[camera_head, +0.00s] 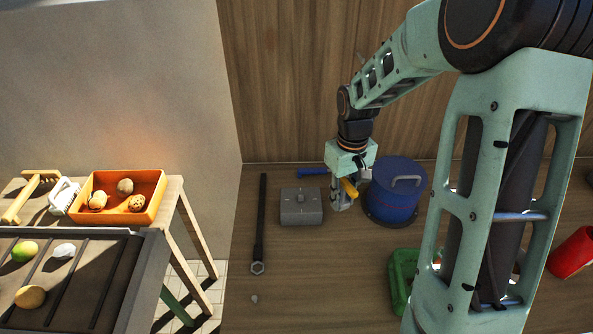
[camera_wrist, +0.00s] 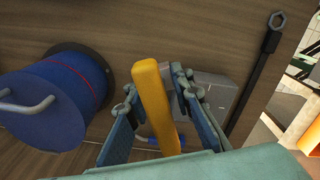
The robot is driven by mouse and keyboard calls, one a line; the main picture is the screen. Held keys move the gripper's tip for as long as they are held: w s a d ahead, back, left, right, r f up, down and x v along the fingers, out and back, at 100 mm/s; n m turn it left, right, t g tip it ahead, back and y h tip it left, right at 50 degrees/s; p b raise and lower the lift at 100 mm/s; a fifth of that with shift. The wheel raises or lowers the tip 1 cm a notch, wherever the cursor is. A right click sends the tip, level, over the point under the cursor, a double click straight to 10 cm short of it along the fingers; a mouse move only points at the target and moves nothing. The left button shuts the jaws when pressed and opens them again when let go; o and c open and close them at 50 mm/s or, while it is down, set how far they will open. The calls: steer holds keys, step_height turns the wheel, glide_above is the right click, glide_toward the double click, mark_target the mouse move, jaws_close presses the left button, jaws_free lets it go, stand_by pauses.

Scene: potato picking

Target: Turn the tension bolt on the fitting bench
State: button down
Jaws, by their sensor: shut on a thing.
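My gripper (camera_head: 343,198) is over the wooden bench (camera_head: 330,270), between a grey block and a blue drum. In the wrist view its two fingers (camera_wrist: 156,88) stand on either side of a yellow-orange bar (camera_wrist: 157,108), and the gripper is shut on it. The bar also shows in the head view (camera_head: 349,187). The grey block (camera_head: 301,216) has a small upright stud, perhaps the tension bolt (camera_head: 300,197), on top. In the wrist view the block (camera_wrist: 215,92) is partly hidden behind the right finger.
The blue drum (camera_head: 392,190) with a grey handle stands close right of my gripper. A long black wrench (camera_head: 260,222) lies left of the block. A green crate (camera_head: 401,283) and a red can (camera_head: 573,253) are on the right. An orange tray (camera_head: 151,181) holds potatoes at the left.

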steer(key=w+a+n, duration=0.3)
steer(key=n, duration=0.4)
steer(key=n+p, duration=0.2)
steer(key=n, duration=2.2)
glide_above(301, 196)
steer(key=shift+r, duration=0.2)
steer(key=shift+f+b, duration=1.25)
steer(key=shift+f, duration=1.05)
steer(key=shift+f+b, duration=0.65)
steer(key=shift+f, duration=0.5)
